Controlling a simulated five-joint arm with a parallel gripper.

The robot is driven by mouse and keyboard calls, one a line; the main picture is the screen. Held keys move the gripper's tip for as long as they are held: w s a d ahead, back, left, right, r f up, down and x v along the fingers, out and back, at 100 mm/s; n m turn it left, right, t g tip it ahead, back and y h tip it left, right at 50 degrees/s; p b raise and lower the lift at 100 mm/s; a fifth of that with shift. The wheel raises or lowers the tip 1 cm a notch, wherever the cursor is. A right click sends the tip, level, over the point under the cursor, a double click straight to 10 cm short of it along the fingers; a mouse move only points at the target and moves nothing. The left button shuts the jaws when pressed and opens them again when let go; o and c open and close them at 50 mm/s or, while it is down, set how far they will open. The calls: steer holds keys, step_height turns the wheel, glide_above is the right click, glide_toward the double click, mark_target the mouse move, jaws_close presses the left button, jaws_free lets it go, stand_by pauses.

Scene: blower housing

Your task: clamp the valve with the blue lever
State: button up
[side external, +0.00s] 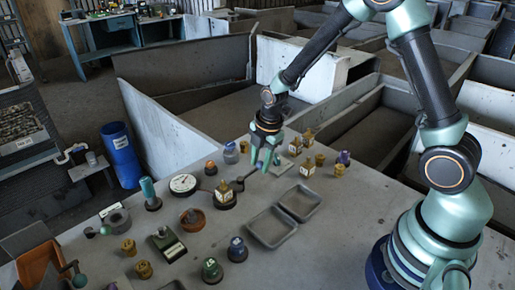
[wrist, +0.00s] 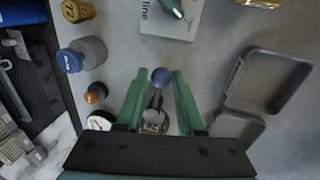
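The valve shows in the side view as a brass block on a dark round base (side external: 224,194), left of my gripper (side external: 262,168). In the wrist view its brass body (wrist: 153,127) is partly hidden behind my gripper mount. Its grey lever ends in a blue ball knob (wrist: 161,76), upright in the picture between my two green fingers. My gripper (wrist: 159,82) is open, with a finger on each side of the knob and a visible gap to both. How far the fingertips are above or below the knob I cannot tell.
Two grey trays (side external: 299,203) lie right of the valve. A white dial gauge (side external: 184,184), an orange-topped piece (side external: 210,167) and a blue-capped jar (wrist: 82,55) stand near it. Several knobs and brass weights crowd the table. Bare tabletop lies right of the trays.

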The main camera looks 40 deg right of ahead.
steer(key=shift+o, duration=1.1)
steer(key=shift+r, duration=0.15)
step_height(320, 180, up, 12)
steer(key=s, duration=0.2)
steer(key=shift+s, duration=0.15)
steer(key=s+r+m+t, duration=0.1)
steer(key=s+r+m, duration=0.3)
steer(key=m, duration=0.5)
steer(key=s+r+m+t, duration=0.2)
steer(key=s+r+m, duration=0.2)
steer(key=s+m, duration=0.4)
steer(key=shift+s+a+r+m, duration=0.25)
steer(key=shift+r+m, duration=0.1)
steer(key=shift+m, duration=0.35)
